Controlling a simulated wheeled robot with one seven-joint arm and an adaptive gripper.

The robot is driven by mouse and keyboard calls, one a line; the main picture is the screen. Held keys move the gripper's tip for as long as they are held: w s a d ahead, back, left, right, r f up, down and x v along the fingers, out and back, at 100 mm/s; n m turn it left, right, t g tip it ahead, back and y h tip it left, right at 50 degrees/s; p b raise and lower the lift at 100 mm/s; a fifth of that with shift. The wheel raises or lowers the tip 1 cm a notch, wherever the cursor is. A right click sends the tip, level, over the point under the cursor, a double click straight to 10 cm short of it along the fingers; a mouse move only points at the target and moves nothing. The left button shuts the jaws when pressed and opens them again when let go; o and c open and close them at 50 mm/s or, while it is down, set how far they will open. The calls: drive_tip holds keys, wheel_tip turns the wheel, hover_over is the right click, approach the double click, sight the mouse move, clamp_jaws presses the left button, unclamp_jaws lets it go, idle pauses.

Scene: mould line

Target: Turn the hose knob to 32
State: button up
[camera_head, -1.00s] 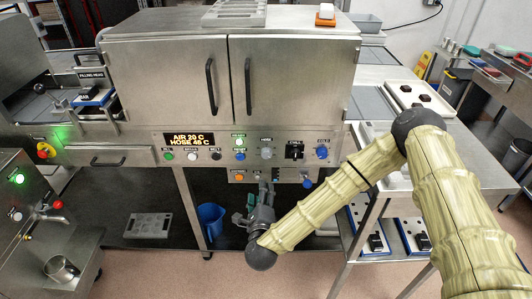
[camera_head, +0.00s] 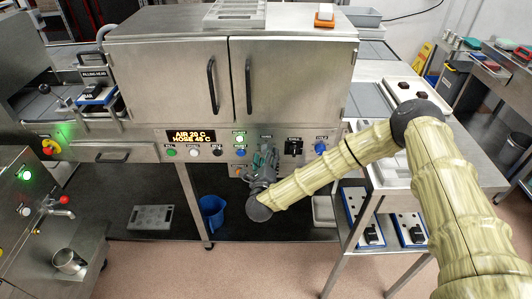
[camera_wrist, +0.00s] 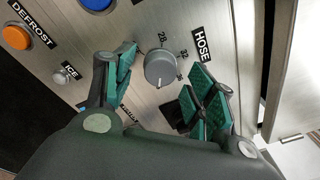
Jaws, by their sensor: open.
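The grey round hose knob (camera_wrist: 160,67) is in the middle of the wrist view, beside the HOSE label (camera_wrist: 202,43). Marks 28 and 32 are readable near its rim; another lower mark is too small to be sure of. A pale pointer line shows on the knob's lower side. My gripper (camera_wrist: 164,90) is open, with green-padded fingers on either side of the knob, apart from it as far as I can tell. In the head view my gripper (camera_head: 264,158) hides the knob. The display (camera_head: 188,136) reads AIR 20 C and a HOSE value that looks like 45 C.
An orange DEFROST button (camera_wrist: 16,37), a blue button (camera_wrist: 96,3) and a small ICE button (camera_wrist: 65,75) lie left of the fingers. In the head view a black switch (camera_head: 293,147) and a blue knob (camera_head: 320,147) are close on the right. Cabinet doors (camera_head: 168,80) stand above.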

drive_tip(key=shift+w, duration=0.4)
drive_tip(key=c, duration=1)
drive_tip(key=shift+c, duration=0.2)
